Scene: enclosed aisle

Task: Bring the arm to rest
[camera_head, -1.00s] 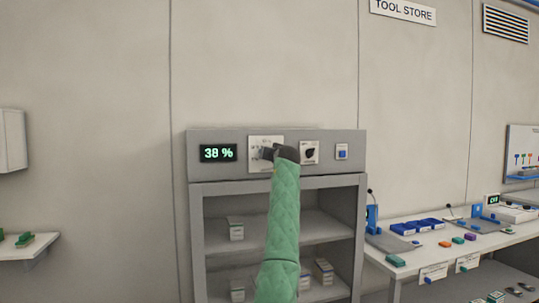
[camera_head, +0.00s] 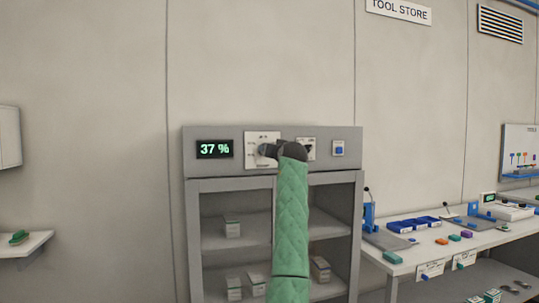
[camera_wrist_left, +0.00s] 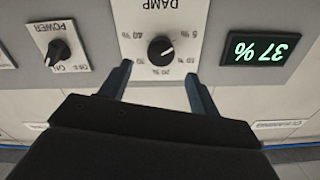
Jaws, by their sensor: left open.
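My left arm, in a green quilted sleeve, reaches up to the cabinet's control panel. My left gripper (camera_head: 268,151) is in front of the white dial plate and partly hides it in the head view. In the left wrist view the open gripper (camera_wrist_left: 160,82) has its two fingers spread apart with nothing between them. The black damp dial (camera_wrist_left: 160,48) sits just beyond the fingertips, and the gripper looks clear of it. The display (camera_head: 215,149) reads 37 %; it also shows in the wrist view (camera_wrist_left: 263,48), upside down. My right gripper is not in view.
A power knob (camera_wrist_left: 57,51) sits beside the dial plate, and a blue button (camera_head: 338,148) is further right. The grey cabinet (camera_head: 193,235) has open shelves with small boxes. A workbench (camera_head: 412,258) with tools stands at the right, a small shelf (camera_head: 38,241) at the left.

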